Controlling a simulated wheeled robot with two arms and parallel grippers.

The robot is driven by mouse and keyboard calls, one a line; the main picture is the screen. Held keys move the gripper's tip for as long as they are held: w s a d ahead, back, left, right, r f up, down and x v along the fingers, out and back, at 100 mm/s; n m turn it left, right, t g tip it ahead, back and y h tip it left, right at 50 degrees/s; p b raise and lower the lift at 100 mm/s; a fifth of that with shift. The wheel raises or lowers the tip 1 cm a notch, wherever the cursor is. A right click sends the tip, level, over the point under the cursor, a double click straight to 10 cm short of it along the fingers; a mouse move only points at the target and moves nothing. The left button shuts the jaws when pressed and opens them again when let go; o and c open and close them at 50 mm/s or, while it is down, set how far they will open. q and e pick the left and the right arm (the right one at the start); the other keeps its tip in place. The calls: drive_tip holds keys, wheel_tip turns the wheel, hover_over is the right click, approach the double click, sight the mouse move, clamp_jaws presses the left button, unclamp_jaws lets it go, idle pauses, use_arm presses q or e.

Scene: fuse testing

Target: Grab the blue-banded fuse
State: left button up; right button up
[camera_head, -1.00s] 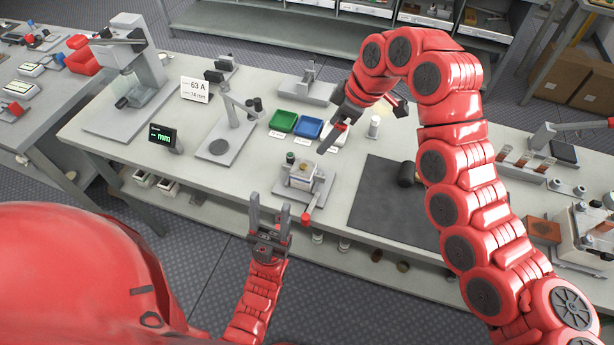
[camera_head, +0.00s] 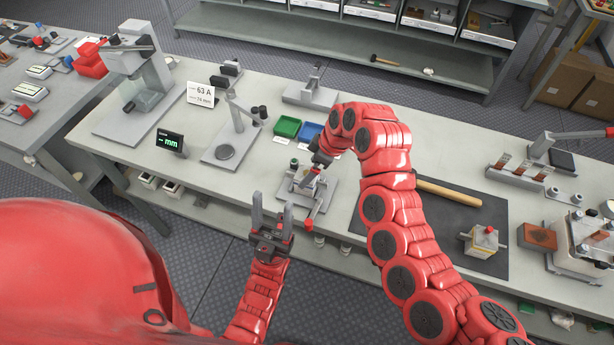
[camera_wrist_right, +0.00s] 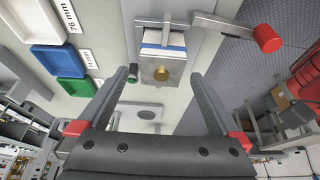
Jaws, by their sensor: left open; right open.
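The blue-banded fuse (camera_wrist_right: 163,42) sits in a small metal fixture and shows in the right wrist view as a pale block with a blue stripe. My left gripper (camera_head: 271,208) is open and empty in front of the table edge.
A green tray (camera_head: 287,127) and a blue tray (camera_head: 310,131) lie behind the fixture. The fixture's red-knobbed lever (camera_head: 309,224) points to the front edge. A dark mat (camera_head: 428,212) with a wooden-handled mallet (camera_head: 450,192) and a yellow-topped block (camera_head: 481,241) lies right.

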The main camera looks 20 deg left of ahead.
drive_tip(key=shift+p+x, duration=0.4)
drive_tip(key=shift+x, duration=1.2)
drive_tip(key=shift+s, duration=0.15)
clamp_jaws()
